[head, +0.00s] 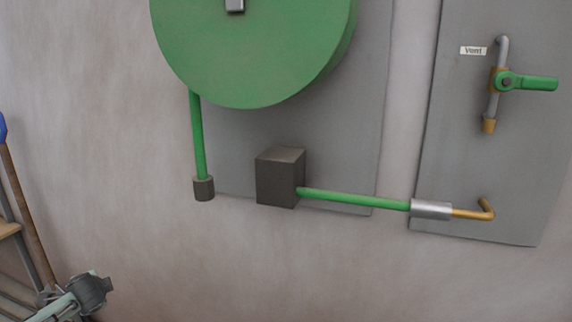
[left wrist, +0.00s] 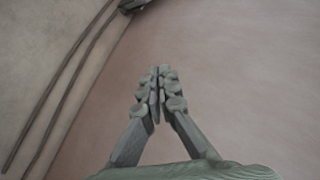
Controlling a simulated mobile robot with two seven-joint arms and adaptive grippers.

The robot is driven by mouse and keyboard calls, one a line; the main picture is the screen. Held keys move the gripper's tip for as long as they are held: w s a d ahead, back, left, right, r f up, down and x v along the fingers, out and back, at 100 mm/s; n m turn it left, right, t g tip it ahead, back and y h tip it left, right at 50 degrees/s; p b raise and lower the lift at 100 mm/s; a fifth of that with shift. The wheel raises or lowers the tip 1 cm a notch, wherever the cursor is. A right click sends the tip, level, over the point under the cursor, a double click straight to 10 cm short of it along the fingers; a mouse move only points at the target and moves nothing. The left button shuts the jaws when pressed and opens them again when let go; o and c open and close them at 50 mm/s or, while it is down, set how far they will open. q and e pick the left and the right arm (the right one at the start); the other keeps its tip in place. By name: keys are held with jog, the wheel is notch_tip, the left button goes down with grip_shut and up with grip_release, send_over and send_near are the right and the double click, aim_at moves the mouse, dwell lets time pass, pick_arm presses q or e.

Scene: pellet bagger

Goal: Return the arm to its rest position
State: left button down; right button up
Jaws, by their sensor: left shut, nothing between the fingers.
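My left gripper (left wrist: 157,95) shows in the left wrist view with its two fingers together and nothing between them. It is in front of a plain brownish surface and touches nothing that I can see. In the head view a grey-green part of my left arm (head: 78,297) shows at the lower left corner, in front of the wall and apart from the machine parts. My right gripper is not in either view.
A large green disc (head: 255,45) is at the top. A green rod (head: 198,140), a dark block (head: 279,178) and a green bar (head: 355,199) are below it. A green-handled valve (head: 525,82) is on the right panel. Long poles (head: 28,215) stand at far left. The lower middle wall is clear.

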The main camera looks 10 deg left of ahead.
pick_arm(q)
jog(key=s+d+f+g+h, duration=0.1)
jog(key=s+d+f, duration=0.1)
jog(key=s+f, duration=1.05)
jog(key=s+d+f+n+h, duration=0.2)
jog(key=d+f, duration=0.3)
jog(key=d, duration=0.6)
jog(key=s+d+f+n+g+h, duration=0.1)
jog(key=d+f, duration=0.4)
jog(key=d, duration=0.6)
jog(key=s+d+f+n+g+h, duration=0.1)
jog(key=s+d+f+n+h, duration=0.1)
jog(key=d, duration=0.9)
jog(key=s+f+h, duration=0.1)
jog(key=s+f, duration=0.1)
jog(key=s, duration=0.1)
jog(key=shift+s+f+n+h, duration=0.25)
jog(key=shift+f+n+h, duration=0.15)
